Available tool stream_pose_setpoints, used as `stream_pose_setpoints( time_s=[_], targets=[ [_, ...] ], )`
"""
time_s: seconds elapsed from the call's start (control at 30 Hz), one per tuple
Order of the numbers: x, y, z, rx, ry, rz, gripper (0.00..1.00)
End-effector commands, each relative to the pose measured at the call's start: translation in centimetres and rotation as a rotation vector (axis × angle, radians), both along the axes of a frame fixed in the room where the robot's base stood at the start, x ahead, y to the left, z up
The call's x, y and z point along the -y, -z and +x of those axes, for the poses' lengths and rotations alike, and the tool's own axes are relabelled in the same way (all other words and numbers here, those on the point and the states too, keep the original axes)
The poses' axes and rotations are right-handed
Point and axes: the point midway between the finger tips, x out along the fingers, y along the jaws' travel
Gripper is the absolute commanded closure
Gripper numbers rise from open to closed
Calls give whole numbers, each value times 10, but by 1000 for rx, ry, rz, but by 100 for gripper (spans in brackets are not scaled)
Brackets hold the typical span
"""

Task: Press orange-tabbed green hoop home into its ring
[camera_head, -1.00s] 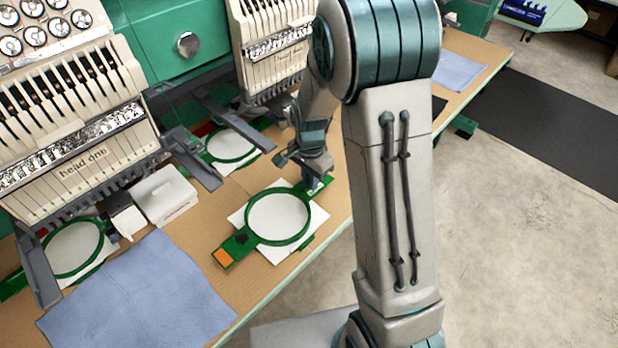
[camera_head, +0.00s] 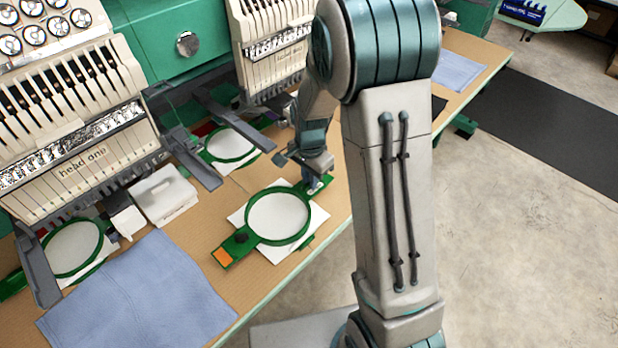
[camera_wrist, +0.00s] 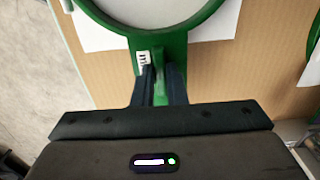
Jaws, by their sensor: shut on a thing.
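The green hoop (camera_head: 251,228) has an orange tab (camera_head: 222,257) at its lower left end and white fabric (camera_head: 278,217) inside its round frame. It is over a white sheet (camera_head: 238,216) at the table's front edge. My gripper (camera_head: 315,184) is at the hoop's far right end, opposite the orange tab. The ring under the hoop is mostly hidden, and I cannot tell how deep the hoop sits.
A blue cloth (camera_head: 140,295) lies to the left on the tan table (camera_head: 235,187). A white box (camera_head: 164,195) stands behind it. Other green hoops (camera_head: 72,248) (camera_head: 231,145) sit under the embroidery heads. Dark machine arms (camera_head: 192,158) reach out above the table.

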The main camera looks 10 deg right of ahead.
Motion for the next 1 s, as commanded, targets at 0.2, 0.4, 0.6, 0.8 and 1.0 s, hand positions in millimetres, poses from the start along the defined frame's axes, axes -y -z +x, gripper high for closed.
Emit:
stream_pose_setpoints(
  time_s=[0.2,0.4,0.6,0.8,1.0],
  targets=[
    [0,2,0,0,0,0,100],
    [0,5,0,0,0,0,100],
    [0,7,0,0,0,0,100],
    [0,7,0,0,0,0,100],
    [0,7,0,0,0,0,63]
  ],
)
